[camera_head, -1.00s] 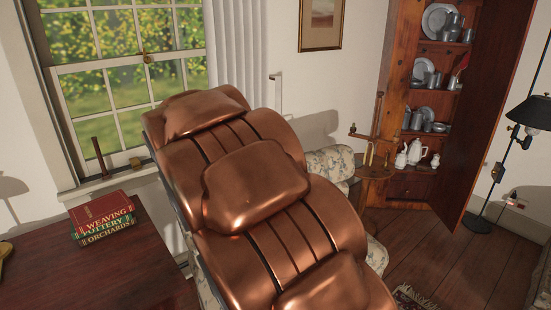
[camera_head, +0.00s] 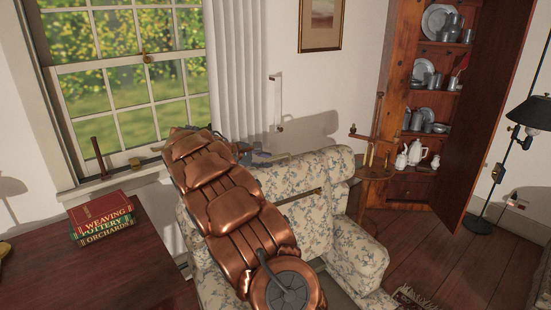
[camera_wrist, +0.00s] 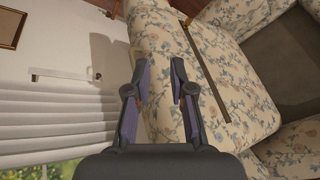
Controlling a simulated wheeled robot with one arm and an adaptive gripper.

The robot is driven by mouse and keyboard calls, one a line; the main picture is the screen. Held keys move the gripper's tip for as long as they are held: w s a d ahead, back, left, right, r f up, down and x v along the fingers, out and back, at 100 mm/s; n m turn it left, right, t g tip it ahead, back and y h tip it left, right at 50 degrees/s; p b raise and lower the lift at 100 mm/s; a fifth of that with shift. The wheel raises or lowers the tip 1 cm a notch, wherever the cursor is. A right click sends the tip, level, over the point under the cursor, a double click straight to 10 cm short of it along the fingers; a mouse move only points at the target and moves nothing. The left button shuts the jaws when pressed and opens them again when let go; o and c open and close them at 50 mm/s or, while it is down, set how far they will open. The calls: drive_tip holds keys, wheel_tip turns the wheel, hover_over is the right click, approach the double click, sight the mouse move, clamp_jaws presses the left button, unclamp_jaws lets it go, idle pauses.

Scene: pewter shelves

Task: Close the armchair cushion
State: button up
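The floral armchair (camera_head: 362,258) stands behind my arm. A floral cushion panel (camera_head: 312,222) with a thin brown strip (camera_head: 298,197) across it stands raised against the backrest, above a dark seat area. In the wrist view the cushion (camera_wrist: 228,75) and its strip (camera_wrist: 205,65) lie to the right of my gripper (camera_wrist: 155,78), and the dark seat area (camera_wrist: 285,48) is at the upper right. My gripper is open, fingers apart, with nothing between them. In the head view it is near the top of the backrest, partly hidden by my arm.
A dark table (camera_head: 100,270) with stacked books (camera_head: 102,215) is at the left. The window (camera_head: 125,80) and curtain (camera_head: 238,65) are behind. A small round stand (camera_head: 374,172) and the open shelf cupboard (camera_head: 400,60) are to the right of the chair.

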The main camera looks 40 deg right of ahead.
sight(277, 156)
drive_tip(key=w+d+f+n, duration=0.1)
drive_tip(key=w+d, duration=0.1)
drive_tip(key=w, duration=0.1)
drive_tip(key=w+d+f+n+t+h, duration=0.1)
drive_tip(key=w+d+f, duration=0.1)
drive_tip(key=w+d+f+h, duration=0.1)
drive_tip(key=w+d, duration=0.1)
drive_tip(key=w, duration=0.1)
drive_tip(key=shift+w+d+f+n, duration=0.3)
drive_tip(key=shift+n, duration=0.1)
drive_tip(key=shift+p+x, duration=0.8)
drive_tip(key=shift+x, duration=3.05)
drive_tip(key=shift+w, duration=0.1)
drive_tip(key=shift+f, duration=0.1)
clamp_jaws()
